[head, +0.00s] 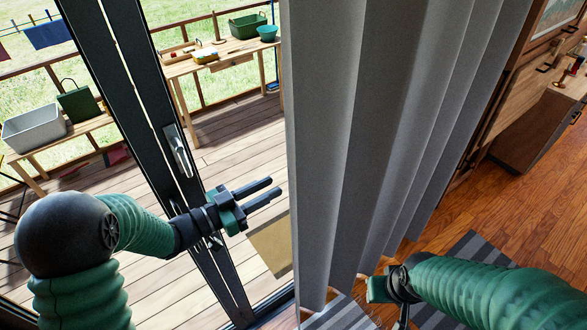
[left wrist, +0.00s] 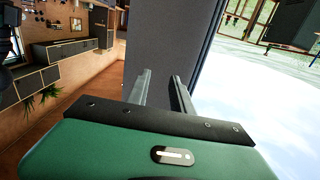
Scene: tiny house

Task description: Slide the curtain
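The grey pleated curtain (head: 385,120) hangs in the middle of the head view, partly drawn across the glass door (head: 165,110). Its left edge runs from top to bottom. My left gripper (head: 268,192) is open and empty just left of that edge, its two fingers pointing toward the curtain with a gap. In the left wrist view the two fingers (left wrist: 160,80) are apart, with the dark side of the curtain (left wrist: 168,40) in front of them. My right gripper (head: 385,295) is low, near the curtain's bottom; its fingers are not clear.
The dark door frame with a handle (head: 178,150) stands behind my left arm. Outside is a wooden deck with a table (head: 215,60) and a bench. A striped rug (head: 470,255) lies on the wooden floor at right, with a cabinet (head: 530,130) beyond.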

